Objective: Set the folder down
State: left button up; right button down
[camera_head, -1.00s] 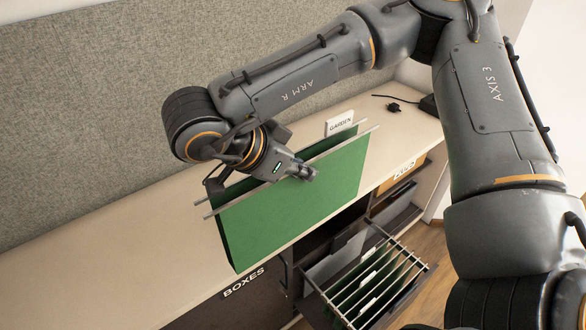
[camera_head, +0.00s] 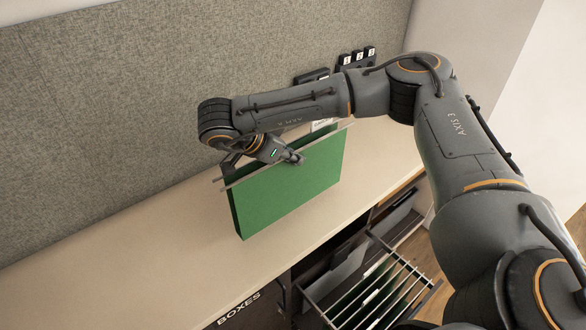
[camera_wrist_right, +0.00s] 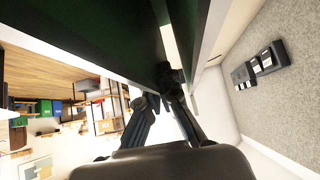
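A green hanging folder (camera_head: 290,190) with thin metal rails along its top hangs upright over the light cabinet top (camera_head: 150,270). My right gripper (camera_head: 295,159) is shut on the folder's top edge near its middle. The right wrist view shows the fingers (camera_wrist_right: 172,82) at the folder's rails, with the dark green folder (camera_wrist_right: 75,25) filling the upper part. A white label tab (camera_head: 322,125) at the folder's top is mostly hidden behind my arm. I cannot tell whether the folder's lower edge touches the cabinet top. My left gripper is not in view.
An open drawer (camera_head: 372,300) with several hanging files sticks out below the cabinet's front edge. A grey felt panel (camera_head: 110,110) stands along the back. Dark numbered items (camera_head: 357,57) are near the panel's right end. The cabinet top left of the folder is clear.

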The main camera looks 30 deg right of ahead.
aim_at(293, 168)
jog(key=f, duration=0.3)
jog(key=w+f, duration=0.1)
jog(key=shift+d+f+p, duration=0.2)
jog(key=shift+d+p, duration=0.1)
jog(key=shift+p, duration=0.1)
jog(key=shift+f, duration=0.1)
jog(key=c, duration=2)
grip_release()
jog(key=shift+f, duration=0.1)
jog(key=shift+c, duration=0.2)
jog(key=o, duration=0.5)
